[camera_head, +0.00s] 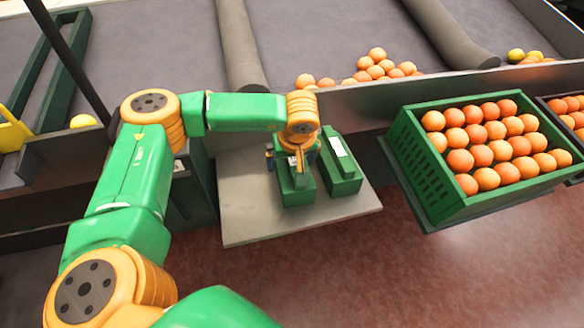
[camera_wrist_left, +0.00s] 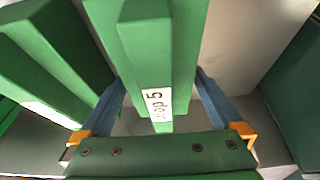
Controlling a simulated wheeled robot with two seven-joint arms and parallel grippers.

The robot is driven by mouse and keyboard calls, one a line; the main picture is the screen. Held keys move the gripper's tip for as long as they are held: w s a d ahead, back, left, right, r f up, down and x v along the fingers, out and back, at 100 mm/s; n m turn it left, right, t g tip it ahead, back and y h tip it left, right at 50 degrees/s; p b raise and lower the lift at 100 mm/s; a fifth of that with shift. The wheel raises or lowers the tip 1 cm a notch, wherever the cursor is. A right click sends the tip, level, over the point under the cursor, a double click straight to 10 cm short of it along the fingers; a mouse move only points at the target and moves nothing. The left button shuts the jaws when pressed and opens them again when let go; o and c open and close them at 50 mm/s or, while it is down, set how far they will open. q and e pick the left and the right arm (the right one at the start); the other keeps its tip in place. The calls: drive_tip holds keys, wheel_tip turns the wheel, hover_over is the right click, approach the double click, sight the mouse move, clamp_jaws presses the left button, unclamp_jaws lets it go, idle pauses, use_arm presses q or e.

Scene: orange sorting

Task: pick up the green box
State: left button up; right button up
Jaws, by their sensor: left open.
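Two dark green boxes stand side by side on a pale grey board. The left green box (camera_head: 298,191) is under my left gripper (camera_head: 297,158), which partly hides it. The right green box (camera_head: 341,168) has a white label on top. In the left wrist view, a green box (camera_wrist_left: 160,60) with a white label lies between the two spread fingers of my left gripper (camera_wrist_left: 160,82). The fingers are open, one on each side of it; I cannot tell whether they touch it. Another green box (camera_wrist_left: 50,60) shows at left there. My right gripper is not in view.
The pale board (camera_head: 250,222) has bare room in front of the boxes. A green crate of oranges (camera_head: 408,160) stands at right. Behind, a metal edge (camera_head: 370,103) borders a grey sorting surface with a pile of loose oranges (camera_head: 377,68).

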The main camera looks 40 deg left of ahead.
use_arm(q)
drive_tip(key=shift+d+r, duration=0.1)
drive_tip(key=c, duration=1.4)
